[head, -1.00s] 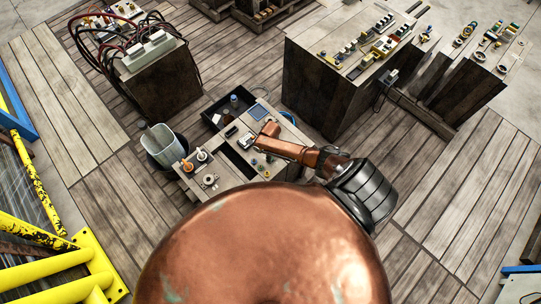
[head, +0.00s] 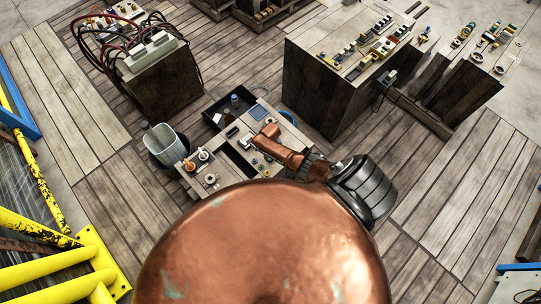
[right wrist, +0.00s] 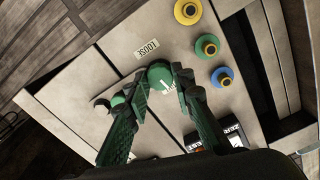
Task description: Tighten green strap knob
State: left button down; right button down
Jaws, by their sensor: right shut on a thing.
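The green knob (right wrist: 160,73), with a white mark on its top, shows in the right wrist view. A small label reading "LOOSE" (right wrist: 147,47) lies on the pale bench top beside it. My right gripper (right wrist: 162,80) has its dark green fingers shut on this knob, one finger on each side. In the head view my copper right arm reaches in from the right over the small bench (head: 236,178); the knob and fingertips are too small or hidden there. My left gripper is not in view.
In the right wrist view, yellow (right wrist: 187,12), green (right wrist: 207,46) and blue (right wrist: 222,76) round pieces stand in a row near the knob. A dark tray (head: 228,108) and a grey bin (head: 163,141) adjoin the bench. Larger benches stand behind.

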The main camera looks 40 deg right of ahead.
jog(key=shift+m, duration=0.5)
jog(key=c, duration=1.7)
grip_release()
jog(key=shift+o, duration=0.2)
jog(key=shift+r, duration=0.1)
notch_tip(320, 180, up, 12)
